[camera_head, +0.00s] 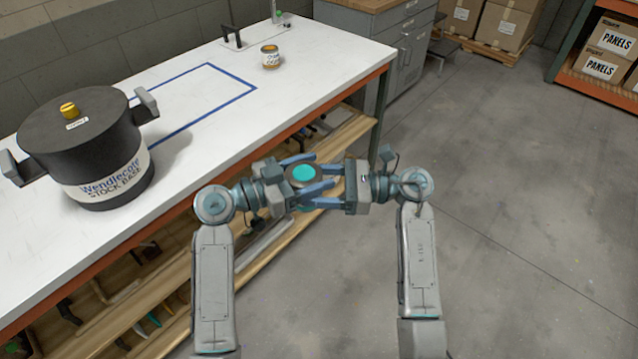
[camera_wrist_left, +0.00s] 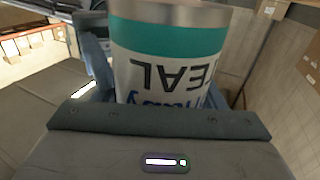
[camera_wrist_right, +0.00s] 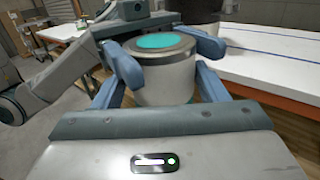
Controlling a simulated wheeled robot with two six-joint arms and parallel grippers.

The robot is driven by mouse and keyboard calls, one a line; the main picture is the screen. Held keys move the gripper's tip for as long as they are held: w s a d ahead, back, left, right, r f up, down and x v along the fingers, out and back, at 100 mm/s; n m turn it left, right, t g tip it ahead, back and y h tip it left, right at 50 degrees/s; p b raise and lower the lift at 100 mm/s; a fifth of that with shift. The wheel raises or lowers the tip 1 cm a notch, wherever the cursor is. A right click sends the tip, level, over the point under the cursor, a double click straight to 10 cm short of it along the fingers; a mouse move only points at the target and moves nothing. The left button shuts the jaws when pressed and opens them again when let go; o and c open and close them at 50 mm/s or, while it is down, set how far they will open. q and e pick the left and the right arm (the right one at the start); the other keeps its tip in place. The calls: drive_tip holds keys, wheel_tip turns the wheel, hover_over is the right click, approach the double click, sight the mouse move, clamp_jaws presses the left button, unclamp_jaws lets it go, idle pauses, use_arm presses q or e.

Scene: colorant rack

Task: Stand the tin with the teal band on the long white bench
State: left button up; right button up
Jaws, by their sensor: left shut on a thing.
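The tin with the teal band (camera_head: 304,174) is held in the air in front of the long white bench (camera_head: 200,130), beyond its near edge. Its top face is teal with a silver rim. In the left wrist view the tin (camera_wrist_left: 165,65) shows a teal band and lettering that appears upside down. My left gripper (camera_head: 321,171) is shut on the tin. My right gripper (camera_head: 312,187) faces it from the opposite side, with its fingers spread around the tin (camera_wrist_right: 165,80). The right fingers look open; contact is hard to judge.
A big dark stock pot (camera_head: 85,140) stands on the left of the bench. A blue tape outline (camera_head: 205,120) marks a clear area. Shelves lie under the bench.

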drive_tip(key=c, duration=0.5)
use_arm(q)
drive_tip(key=o, duration=1.1)
drive_tip(key=shift+o, duration=0.2)
